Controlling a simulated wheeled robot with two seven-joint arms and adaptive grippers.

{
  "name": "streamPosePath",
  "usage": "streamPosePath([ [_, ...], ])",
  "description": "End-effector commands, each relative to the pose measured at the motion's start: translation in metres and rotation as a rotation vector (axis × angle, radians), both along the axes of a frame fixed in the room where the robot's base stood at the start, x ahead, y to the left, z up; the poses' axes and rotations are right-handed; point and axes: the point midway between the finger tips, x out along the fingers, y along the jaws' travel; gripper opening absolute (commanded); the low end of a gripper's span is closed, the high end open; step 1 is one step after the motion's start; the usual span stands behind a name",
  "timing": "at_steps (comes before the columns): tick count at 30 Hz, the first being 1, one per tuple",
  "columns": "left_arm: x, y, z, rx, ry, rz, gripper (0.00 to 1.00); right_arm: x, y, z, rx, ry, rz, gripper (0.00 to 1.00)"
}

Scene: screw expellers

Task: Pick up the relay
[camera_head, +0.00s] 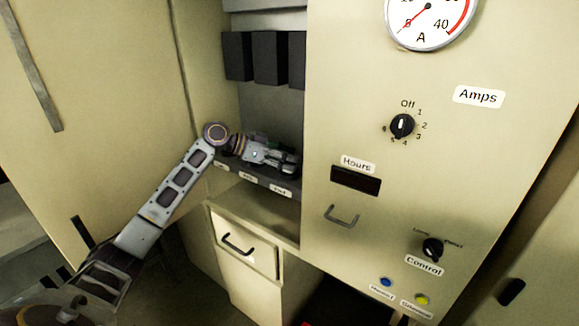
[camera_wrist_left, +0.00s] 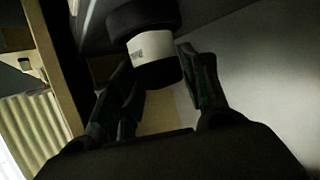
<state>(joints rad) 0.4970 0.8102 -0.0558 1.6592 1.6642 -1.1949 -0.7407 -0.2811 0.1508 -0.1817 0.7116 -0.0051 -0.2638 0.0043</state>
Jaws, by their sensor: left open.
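My left gripper (camera_head: 287,160) reaches into the recess of the cream cabinet, just above the labelled ledge. In the left wrist view its fingers (camera_wrist_left: 158,72) are open, one on each side of a dark cylinder with a white printed band (camera_wrist_left: 150,46), which may be the relay. The cylinder is at the top middle of that view, with its near end close to the gap between the fingers. I cannot tell whether they touch it. In the head view I cannot make out the cylinder behind the gripper. My right gripper is not in view.
Several dark boxes (camera_head: 270,58) hang at the back of the recess above my gripper. The labelled ledge (camera_head: 262,184) lies below it. The front panel (camera_head: 345,110) bounds the recess on the right. A drawer (camera_head: 245,246) is below.

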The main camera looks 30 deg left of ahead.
Motion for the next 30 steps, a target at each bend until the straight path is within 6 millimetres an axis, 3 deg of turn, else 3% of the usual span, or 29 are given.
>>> streamPosePath([
  [12, 0.024, -0.031, -0.015, -0.001, -0.001, 0.001, 0.45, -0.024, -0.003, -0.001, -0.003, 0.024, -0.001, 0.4],
  [28, 0.025, -0.033, -0.016, -0.001, -0.001, 0.001, 0.45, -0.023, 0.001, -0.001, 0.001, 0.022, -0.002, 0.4],
  [30, 0.025, -0.033, -0.016, -0.001, -0.001, 0.001, 0.36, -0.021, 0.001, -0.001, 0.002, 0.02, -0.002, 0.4],
])
